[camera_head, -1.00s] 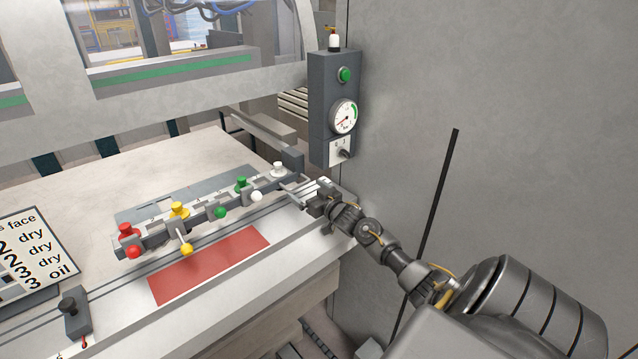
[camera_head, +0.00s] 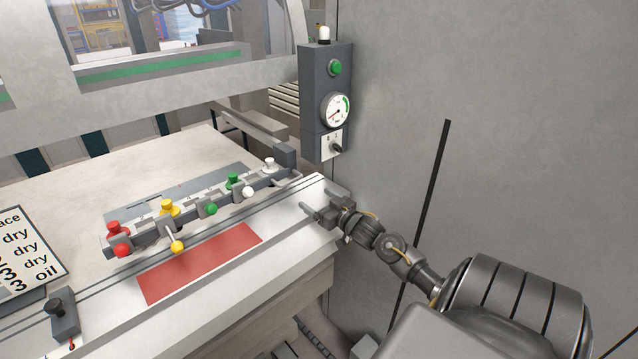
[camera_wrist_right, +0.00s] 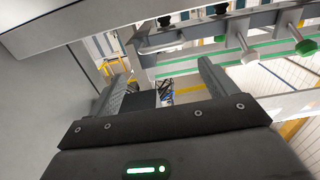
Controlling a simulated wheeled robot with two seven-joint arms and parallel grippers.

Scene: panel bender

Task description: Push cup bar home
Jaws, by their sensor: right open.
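The cup bar (camera_head: 223,195) is a grey rail on the bed with red, yellow, green and white knobs along it. Its right end is close to a dark upright block (camera_head: 285,158); I cannot tell whether they touch. My right gripper (camera_head: 318,210) is open and empty, right of the bar's right end and apart from it. In the right wrist view, the open fingers (camera_wrist_right: 160,85) have nothing between them, and part of the bar with its knobs (camera_wrist_right: 250,50) shows beyond at the upper right. My left gripper is not in view.
A red plate (camera_head: 200,262) lies in front of the bar. A dark control box (camera_head: 326,105) with a green button and gauge stands behind my right gripper, beside a grey wall (camera_head: 500,100). A printed card (camera_head: 25,250) and a small dark block (camera_head: 62,315) are at the left.

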